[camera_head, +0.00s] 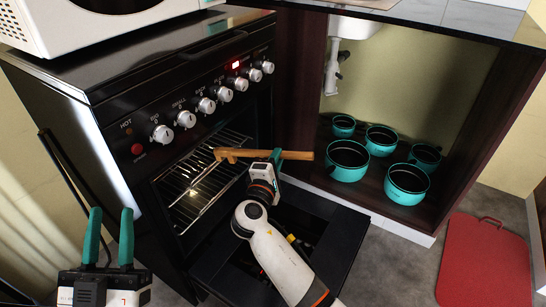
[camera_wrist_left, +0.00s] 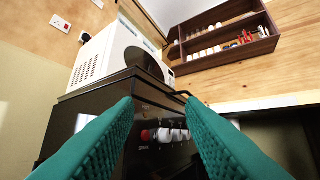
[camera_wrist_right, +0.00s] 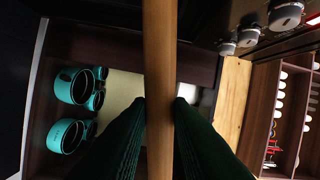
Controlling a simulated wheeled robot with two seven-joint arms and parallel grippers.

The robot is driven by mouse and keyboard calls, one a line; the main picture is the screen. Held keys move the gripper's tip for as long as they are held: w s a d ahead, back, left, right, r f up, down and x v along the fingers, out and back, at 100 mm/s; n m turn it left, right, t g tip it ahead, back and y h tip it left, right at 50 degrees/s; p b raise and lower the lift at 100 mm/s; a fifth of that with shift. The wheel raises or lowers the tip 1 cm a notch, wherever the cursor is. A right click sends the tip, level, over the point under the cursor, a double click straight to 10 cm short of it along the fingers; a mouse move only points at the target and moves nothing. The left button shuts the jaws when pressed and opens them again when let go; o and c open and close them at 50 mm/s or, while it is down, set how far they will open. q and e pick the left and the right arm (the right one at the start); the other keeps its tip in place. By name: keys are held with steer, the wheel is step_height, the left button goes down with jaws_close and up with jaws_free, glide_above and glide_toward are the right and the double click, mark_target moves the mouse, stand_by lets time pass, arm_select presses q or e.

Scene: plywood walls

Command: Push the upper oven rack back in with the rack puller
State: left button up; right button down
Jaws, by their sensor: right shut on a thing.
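The rack puller (camera_head: 295,155) is a flat wooden stick with a notched end at its left. My right gripper (camera_head: 277,160) is shut on it and holds it roughly level before the oven opening. The stick also runs between the fingers in the right wrist view (camera_wrist_right: 159,60). The upper oven rack (camera_head: 226,145) is a wire rack in the lit oven (camera_head: 130,135). The notched end overlaps its front area in the head view; I cannot tell whether they touch. My left gripper (camera_head: 111,222) is open and empty at the lower left, beside the oven front.
An open dark drawer (camera_head: 335,255) lies below my right arm. A black handle bar (camera_head: 68,175) stands at the left. Teal pots (camera_head: 348,160) fill the open cabinet at right. A microwave (camera_head: 60,25) sits on top. A red board (camera_head: 485,262) lies at right.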

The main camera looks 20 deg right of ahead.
steer(key=shift+s+d+r+p, duration=0.2)
steer(key=shift+s+d+p, duration=0.25)
steer(key=shift+s, duration=0.05)
arm_select(q)
step_height(320, 180, down, 6)
steer(key=w+g+y, duration=0.1)
steer(key=w+g, duration=0.1)
steer(key=g, duration=0.2)
steer(key=shift+w+a+g+y+p, duration=0.2)
steer(key=shift+g+y+p, duration=0.1)
steer(key=shift+g+p, duration=0.1)
arm_select(e)
steer(key=shift+s+d+r, duration=0.1)
steer(key=shift+s+d, duration=0.25)
steer(key=shift+s, duration=0.05)
